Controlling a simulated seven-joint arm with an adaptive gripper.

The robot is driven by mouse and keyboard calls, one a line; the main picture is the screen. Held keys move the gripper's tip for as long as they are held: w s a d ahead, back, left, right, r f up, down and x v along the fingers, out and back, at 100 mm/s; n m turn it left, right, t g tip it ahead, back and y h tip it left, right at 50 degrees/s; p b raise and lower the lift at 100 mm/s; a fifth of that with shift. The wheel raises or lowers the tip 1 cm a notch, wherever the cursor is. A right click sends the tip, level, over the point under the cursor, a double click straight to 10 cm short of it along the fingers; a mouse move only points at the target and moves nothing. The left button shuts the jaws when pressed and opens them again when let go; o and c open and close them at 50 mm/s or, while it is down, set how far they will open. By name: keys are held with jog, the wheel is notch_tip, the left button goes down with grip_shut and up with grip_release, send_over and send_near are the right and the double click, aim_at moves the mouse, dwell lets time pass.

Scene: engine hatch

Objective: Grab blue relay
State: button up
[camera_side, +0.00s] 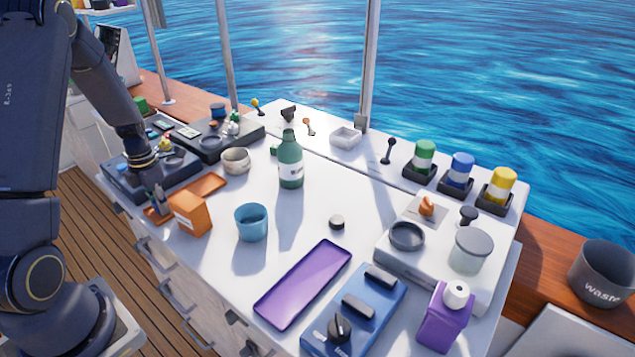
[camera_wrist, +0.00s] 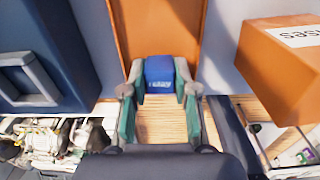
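The blue relay (camera_wrist: 159,73) is a small blue block with pale lettering, seen in the wrist view. It sits between the two fingertips of my gripper (camera_wrist: 160,80), which look closed against its left and right sides. An orange tray (camera_wrist: 153,22) lies behind the relay in that view; I cannot tell whether the relay touches it. In the side view my gripper (camera_side: 158,203) points down at the near-left edge of the counter, over the front end of the orange tray (camera_side: 207,184). The relay cannot be made out there.
An orange box (camera_side: 190,212) stands close right of my gripper, and a dark blue case (camera_side: 125,177) lies behind it. A blue cup (camera_side: 251,222) and a green bottle (camera_side: 290,160) stand farther right.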

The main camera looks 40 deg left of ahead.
grip_shut()
jog(key=shift+r, duration=0.1)
